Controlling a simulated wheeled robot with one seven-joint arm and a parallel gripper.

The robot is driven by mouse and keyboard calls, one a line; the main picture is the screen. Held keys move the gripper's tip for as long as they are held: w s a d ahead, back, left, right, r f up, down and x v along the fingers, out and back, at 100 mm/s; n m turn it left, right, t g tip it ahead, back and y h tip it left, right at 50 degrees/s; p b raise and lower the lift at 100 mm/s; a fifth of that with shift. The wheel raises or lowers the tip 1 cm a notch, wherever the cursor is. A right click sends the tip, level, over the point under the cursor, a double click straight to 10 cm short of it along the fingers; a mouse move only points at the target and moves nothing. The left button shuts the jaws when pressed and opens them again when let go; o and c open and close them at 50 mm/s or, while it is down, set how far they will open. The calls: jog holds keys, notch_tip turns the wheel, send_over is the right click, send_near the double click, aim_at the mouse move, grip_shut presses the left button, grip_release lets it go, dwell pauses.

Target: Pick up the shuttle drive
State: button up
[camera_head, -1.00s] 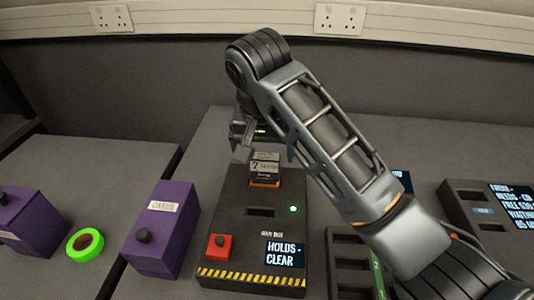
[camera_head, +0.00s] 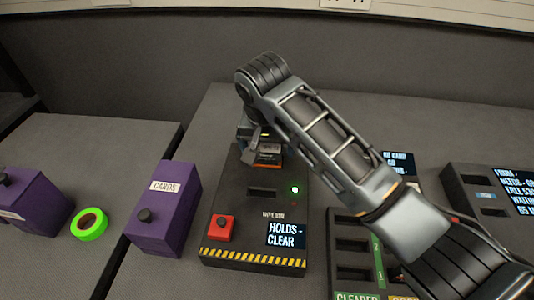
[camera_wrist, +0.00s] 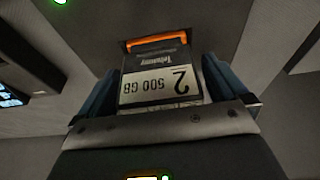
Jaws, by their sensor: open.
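The shuttle drive (camera_head: 268,153), a dark block with a pale label and an orange edge, stands in the rear of a black dock box (camera_head: 229,215). In the wrist view my gripper (camera_wrist: 157,88) is open, with one blue-grey finger on each side of the drive. I cannot tell whether either finger touches it.
The dock has an empty slot, a green light, a red button (camera_head: 221,228) and a "HOLDS - CLEAR" screen (camera_head: 285,235). A purple box (camera_head: 163,215) and green tape roll (camera_head: 89,224) stand left. A slotted black rack (camera_head: 350,246) and another screened box (camera_head: 470,190) stand right.

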jog(key=c, duration=1.2)
jog(key=shift+r, duration=0.1)
jog(key=shift+c, duration=0.7)
jog(key=shift+r, duration=0.1)
